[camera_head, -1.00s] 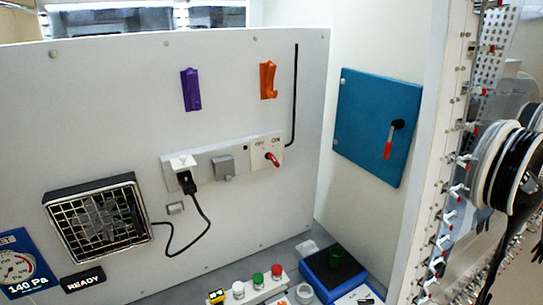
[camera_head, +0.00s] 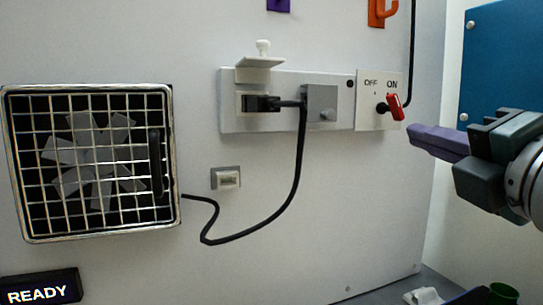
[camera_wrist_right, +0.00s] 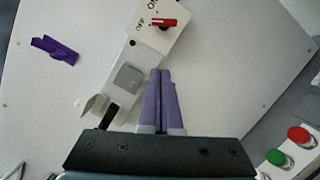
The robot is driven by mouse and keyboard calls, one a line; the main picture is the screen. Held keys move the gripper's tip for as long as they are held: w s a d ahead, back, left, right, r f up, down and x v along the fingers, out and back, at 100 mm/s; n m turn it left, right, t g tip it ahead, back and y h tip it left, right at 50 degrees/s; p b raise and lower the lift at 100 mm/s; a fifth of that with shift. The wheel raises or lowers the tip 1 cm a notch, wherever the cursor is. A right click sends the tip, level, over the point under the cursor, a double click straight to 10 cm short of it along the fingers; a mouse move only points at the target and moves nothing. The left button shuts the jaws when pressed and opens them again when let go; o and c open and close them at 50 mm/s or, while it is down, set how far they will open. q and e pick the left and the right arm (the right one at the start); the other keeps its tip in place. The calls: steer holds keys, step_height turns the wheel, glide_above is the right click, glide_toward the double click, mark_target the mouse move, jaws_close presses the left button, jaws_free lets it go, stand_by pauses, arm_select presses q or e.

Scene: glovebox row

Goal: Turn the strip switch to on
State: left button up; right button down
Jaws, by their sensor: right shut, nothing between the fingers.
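The strip switch is a red lever (camera_head: 395,106) on a pale plate (camera_head: 366,116) marked OFF at left and ON at right. The lever sits on a dark pivot, its red handle to the pivot's right and slanting. It also shows in the right wrist view (camera_wrist_right: 166,22). The plate is at the right end of a grey socket strip (camera_head: 232,118). My right gripper (camera_head: 414,134) is shut and empty, its purple fingers just right of and below the lever in the head view, apart from it in the right wrist view (camera_wrist_right: 160,74). My left gripper is out of view.
A black plug (camera_head: 260,103) sits in the strip under a raised white cover (camera_head: 260,62); its cord loops below to the grilled fan (camera_head: 92,160). An orange hook (camera_head: 381,12) hangs above. Red and green buttons (camera_wrist_right: 298,135) stand at lower right in the wrist view.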

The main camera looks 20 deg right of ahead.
mark_target(395, 107)
steer(key=shift+n+y, duration=0.3)
steer(key=shift+n, duration=0.1)
steer(key=w+d+r+p, duration=0.1)
steer(key=w, duration=0.2)
steer(key=w+d+r+p, duration=0.1)
steer(key=w, duration=0.3)
steer(key=w+d+r+p, duration=0.1)
steer(key=w, duration=0.2)
steer(key=shift+w+d+p, duration=0.25)
steer(key=shift+w+p, duration=0.1)
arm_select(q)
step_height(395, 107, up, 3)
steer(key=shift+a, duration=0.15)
arm_select(e)
steer(key=shift+d, duration=0.35)
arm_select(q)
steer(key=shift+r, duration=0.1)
arm_select(e)
steer(key=shift+r, duration=0.1)
arm_select(q)
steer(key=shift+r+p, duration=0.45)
steer(key=shift+p, duration=0.15)
arm_select(e)
steer(key=shift+d+r+m, duration=0.15)
steer(key=shift+r+m, duration=0.05)
steer(key=shift+m, duration=0.2)
